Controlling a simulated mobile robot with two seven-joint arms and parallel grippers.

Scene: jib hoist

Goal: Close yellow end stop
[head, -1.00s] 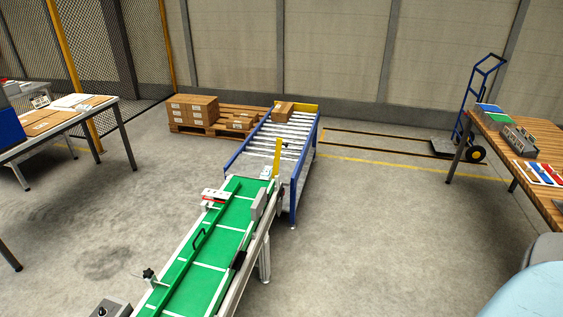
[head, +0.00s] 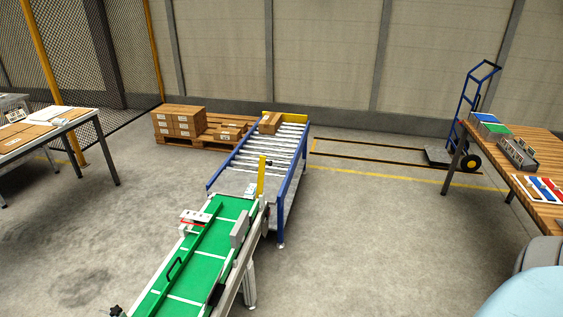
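A yellow upright bar (head: 261,177) stands at the right side of the joint between the green belt conveyor (head: 205,255) and the roller conveyor (head: 270,155). It points up and does not lie across the path. A low yellow plate (head: 290,117) spans the far end of the roller conveyor. I cannot tell from the picture alone which of the two is the end stop. A cardboard box (head: 270,123) sits on the far rollers, close to the yellow plate. Neither of my grippers is in view.
A table (head: 50,131) is at left, a wooden workbench (head: 545,150) at right. A blue hand truck (head: 465,120) stands near the wall. The floor right of the conveyors is clear.

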